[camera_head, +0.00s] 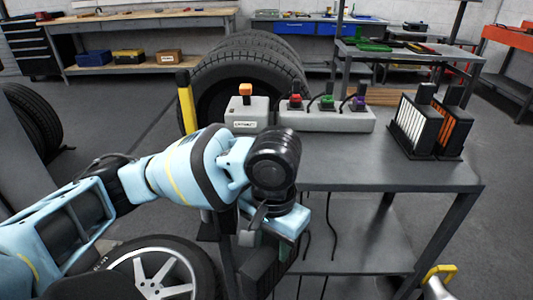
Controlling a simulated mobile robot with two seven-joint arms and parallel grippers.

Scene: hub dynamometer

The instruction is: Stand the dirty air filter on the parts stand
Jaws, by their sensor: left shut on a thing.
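My left gripper (272,236) points down in front of the grey table's left front corner. It is shut on a dark, box-like thing (258,274), which looks like the black-framed dirty air filter. The arm and gripper hide much of it, and its pleats do not show clearly. It hangs below the level of the grey table top (370,170), which seems to be the parts stand. On the right of that top stand two black-framed filters, one with white pleats (411,122) and one with orange pleats (452,130). My right gripper is not in view.
Along the table's back edge stand a grey box with an orange top (246,113) and a long grey block (325,117) with red, green and purple plugs. The table top's front middle is clear. Tyres (250,65) stand behind; a spoked wheel (160,272) is below left.

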